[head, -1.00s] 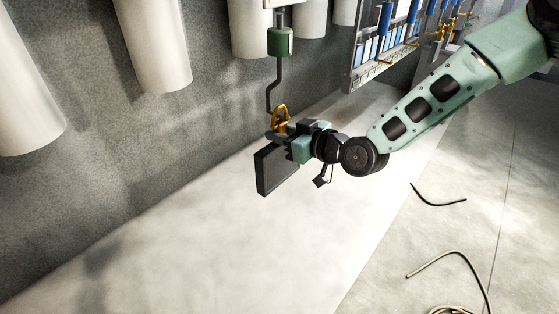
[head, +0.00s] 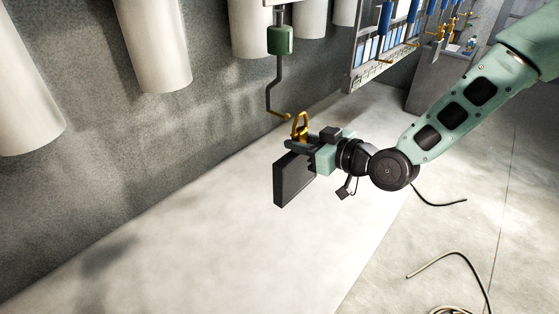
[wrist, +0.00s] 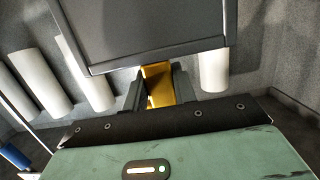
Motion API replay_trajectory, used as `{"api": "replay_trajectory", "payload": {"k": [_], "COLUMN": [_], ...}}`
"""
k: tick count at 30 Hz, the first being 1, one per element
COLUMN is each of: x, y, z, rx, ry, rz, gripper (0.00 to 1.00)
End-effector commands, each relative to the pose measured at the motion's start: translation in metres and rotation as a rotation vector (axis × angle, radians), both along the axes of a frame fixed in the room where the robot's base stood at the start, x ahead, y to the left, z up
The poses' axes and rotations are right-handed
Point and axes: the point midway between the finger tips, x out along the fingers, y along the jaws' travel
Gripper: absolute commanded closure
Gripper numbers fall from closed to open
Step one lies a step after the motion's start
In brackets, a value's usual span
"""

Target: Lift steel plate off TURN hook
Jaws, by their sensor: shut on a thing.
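The dark, flat rectangular steel plate (head: 294,180) hangs below a yellow hanger loop (head: 300,124) in the head view. My gripper (head: 303,151) is shut on the hanger just above the plate. The loop appears apart from the hook tip. In the wrist view the plate (wrist: 140,28) fills the top and the yellow hanger (wrist: 158,84) is between my fingers. The hook is not visible there.
Several pale cylinders (head: 152,45) hang along the grey wall at left. A rack with blue items (head: 385,45) is on the wall at the back right. Cables (head: 440,262) lie on the floor at right. The pale floor below the plate is clear.

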Motion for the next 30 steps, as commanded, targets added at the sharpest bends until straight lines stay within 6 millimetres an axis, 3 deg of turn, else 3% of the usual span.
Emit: {"api": "replay_trajectory", "payload": {"k": [30], "x": [-0.038], "y": [-0.049], "z": [0.001], "rx": [0.001], "ry": [-0.001], "rz": [-0.001], "gripper": [1.00]}}
